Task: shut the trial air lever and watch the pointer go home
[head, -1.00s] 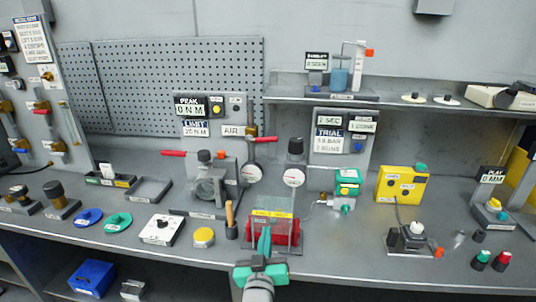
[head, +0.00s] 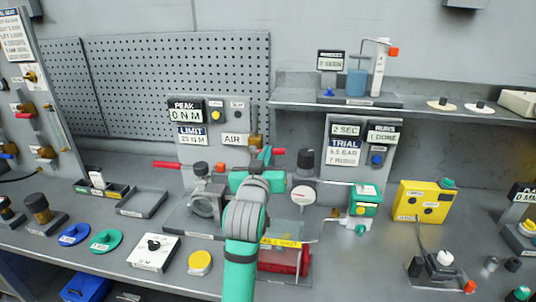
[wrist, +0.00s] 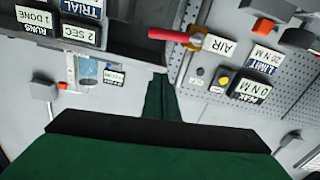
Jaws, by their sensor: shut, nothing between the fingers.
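The air lever has a red handle (head: 278,151) pointing level to the right from a brass valve (head: 256,141), beside the AIR label (head: 231,139). In the wrist view, upside down, its red handle (wrist: 170,34) is just beyond my fingertips, with a gap in the picture. My green gripper (head: 266,154) is raised in front of the valve, pointing at the panel. Its fingers (wrist: 161,78) are shut and empty; contact cannot be told. A white round dial (head: 302,195) faces me; its pointer is too small to read. A second dial is hidden behind my gripper.
The trial panel (head: 358,142) stands right of the lever, below the shelf (head: 440,113). A dark knob (head: 305,157) tops the dial's post close to my gripper. Another red handle (head: 166,165) sticks out left.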

